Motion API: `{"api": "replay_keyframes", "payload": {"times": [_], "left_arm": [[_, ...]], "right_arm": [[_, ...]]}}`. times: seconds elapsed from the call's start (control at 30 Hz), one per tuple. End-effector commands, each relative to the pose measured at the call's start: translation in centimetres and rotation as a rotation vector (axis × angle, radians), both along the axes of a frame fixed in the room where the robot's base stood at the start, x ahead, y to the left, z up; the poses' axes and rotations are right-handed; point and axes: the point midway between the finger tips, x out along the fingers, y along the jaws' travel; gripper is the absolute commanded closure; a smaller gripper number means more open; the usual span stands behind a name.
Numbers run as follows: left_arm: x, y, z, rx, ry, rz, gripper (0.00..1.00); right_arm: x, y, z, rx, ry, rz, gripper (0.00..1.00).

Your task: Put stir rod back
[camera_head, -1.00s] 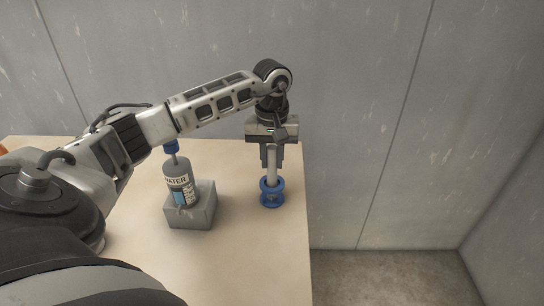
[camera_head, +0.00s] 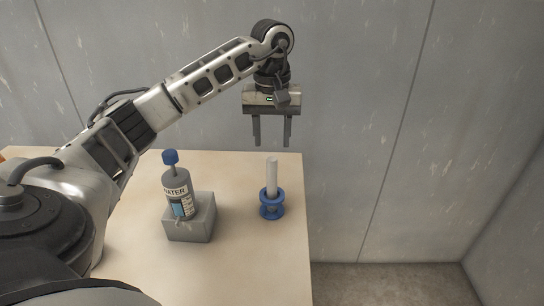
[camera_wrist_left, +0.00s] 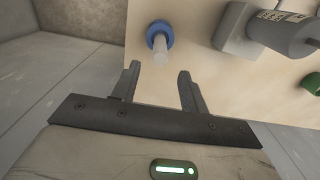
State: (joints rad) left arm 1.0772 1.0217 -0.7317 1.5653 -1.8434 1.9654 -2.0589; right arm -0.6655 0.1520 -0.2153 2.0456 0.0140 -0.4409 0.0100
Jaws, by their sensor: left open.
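The stir rod (camera_head: 272,176), a pale upright stick, stands in a blue spool-shaped holder (camera_head: 271,209) near the table's right edge. My left gripper (camera_head: 271,144) is open and empty, with its fingers pointing down above the rod's top and clear of it. In the left wrist view the rod (camera_wrist_left: 160,50) stands in the blue holder (camera_wrist_left: 153,33), beyond the two spread fingers (camera_wrist_left: 158,72). My right gripper is not in view.
A grey bottle labelled water (camera_head: 177,190) with a blue cap rests on a grey block (camera_head: 205,222) left of the holder. A green round object (camera_wrist_left: 312,83) shows at the wrist view's right edge. The table (camera_head: 250,265) is clear in front.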

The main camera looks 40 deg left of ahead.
Motion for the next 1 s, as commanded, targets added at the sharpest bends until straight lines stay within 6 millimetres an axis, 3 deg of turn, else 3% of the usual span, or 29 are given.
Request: {"api": "replay_keyframes", "payload": {"times": [0.1, 0.23, 1.0], "left_arm": [[0.0, 0.0, 1.9, 0.0, -0.001, 0.0, 0.56], [0.0, 0.0, 2.8, -0.001, 0.001, 0.0, 0.56], [0.0, 0.0, 2.9, 0.0, 0.001, 0.001, 0.56]], "right_arm": [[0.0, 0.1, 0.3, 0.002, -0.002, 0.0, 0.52], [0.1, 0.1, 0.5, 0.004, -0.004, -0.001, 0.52], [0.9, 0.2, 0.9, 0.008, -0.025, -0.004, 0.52]]}}
